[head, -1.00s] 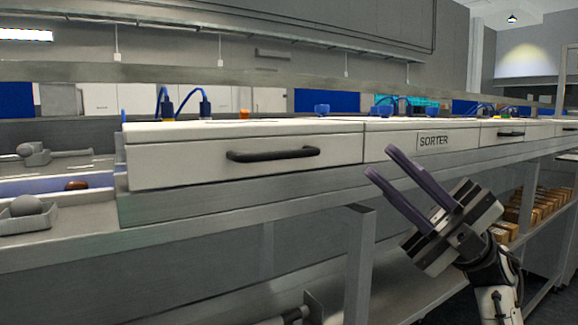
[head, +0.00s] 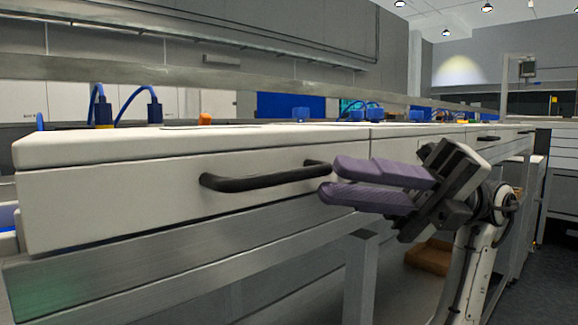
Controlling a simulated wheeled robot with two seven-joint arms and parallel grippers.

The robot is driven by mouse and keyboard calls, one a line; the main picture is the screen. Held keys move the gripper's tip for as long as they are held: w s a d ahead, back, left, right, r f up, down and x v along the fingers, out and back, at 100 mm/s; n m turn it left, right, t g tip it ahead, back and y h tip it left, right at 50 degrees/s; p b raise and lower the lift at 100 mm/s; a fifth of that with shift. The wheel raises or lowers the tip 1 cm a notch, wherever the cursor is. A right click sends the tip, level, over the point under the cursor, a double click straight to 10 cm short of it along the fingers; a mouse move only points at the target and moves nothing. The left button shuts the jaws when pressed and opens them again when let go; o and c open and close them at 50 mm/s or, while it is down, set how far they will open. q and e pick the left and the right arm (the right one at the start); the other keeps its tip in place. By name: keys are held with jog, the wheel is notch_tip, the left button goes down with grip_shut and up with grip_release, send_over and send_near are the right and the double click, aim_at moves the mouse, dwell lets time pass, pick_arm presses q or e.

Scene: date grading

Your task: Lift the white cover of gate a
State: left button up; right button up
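A white cover (head: 120,198) with a dark bar handle (head: 250,182) fills the left and middle of the head view. It lies closed on the metal frame. No gate letter is readable on it. My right gripper (head: 329,178) is open, its two purple fingers pointing left, one above the other. The fingertips are at the right end of the handle and overlap it in the picture; whether they touch it I cannot tell. Nothing shows held between the fingers. My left gripper is not in view.
A grey metal rail (head: 180,270) runs under the cover, with a support leg (head: 359,280) below. Blue cable fittings (head: 154,110) and an orange knob (head: 205,119) stand behind the cover's top. More white covers continue to the right. The floor at right is clear.

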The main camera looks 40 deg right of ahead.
aim_at(310, 177)
jog(key=x, duration=0.6)
jog(key=shift+w+a+p, duration=0.15)
jog(key=shift+a+p, duration=0.2)
grip_shut()
